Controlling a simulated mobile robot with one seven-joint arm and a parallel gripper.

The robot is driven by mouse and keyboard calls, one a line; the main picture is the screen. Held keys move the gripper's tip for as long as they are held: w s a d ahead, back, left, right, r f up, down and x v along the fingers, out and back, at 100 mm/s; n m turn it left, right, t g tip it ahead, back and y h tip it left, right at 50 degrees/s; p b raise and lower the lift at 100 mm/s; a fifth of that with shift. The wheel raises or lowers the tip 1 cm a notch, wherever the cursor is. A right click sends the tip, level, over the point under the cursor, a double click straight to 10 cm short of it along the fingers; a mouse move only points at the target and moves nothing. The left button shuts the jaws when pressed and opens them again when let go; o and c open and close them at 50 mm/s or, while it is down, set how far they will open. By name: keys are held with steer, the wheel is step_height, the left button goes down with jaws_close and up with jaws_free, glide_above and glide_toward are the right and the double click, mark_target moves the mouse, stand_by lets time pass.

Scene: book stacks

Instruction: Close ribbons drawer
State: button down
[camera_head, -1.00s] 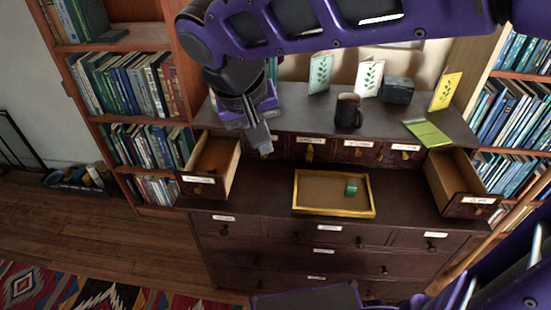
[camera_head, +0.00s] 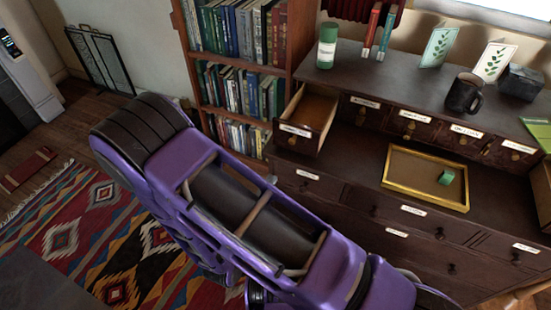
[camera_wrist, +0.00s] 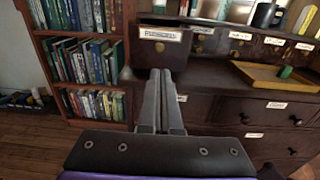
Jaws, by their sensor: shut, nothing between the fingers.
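An open small drawer (camera_head: 302,124) sticks out at the left end of the dark cabinet's upper row. It has a pale wooden inside and a white label on its dark front; I cannot read the label surely. In the wrist view the same drawer front (camera_wrist: 160,48) is straight ahead, with its label near the top. My gripper (camera_wrist: 160,74) is shut and empty, its fingertips low in front of this drawer front. Whether they touch it I cannot tell. In the head view my arm hides most of the gripper.
A gold-rimmed tray (camera_head: 398,188) with a green block (camera_head: 446,177) lies on the cabinet's ledge. A black mug (camera_head: 463,95) and a green bottle (camera_head: 327,46) stand on top. A bookcase (camera_head: 291,40) stands to the left. Floor with a patterned rug (camera_head: 60,235) lies in front.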

mark_target(292, 143)
steer(key=x, duration=1.2)
steer(key=shift+w+d+f, duration=0.1)
steer(key=shift+w, duration=0.25)
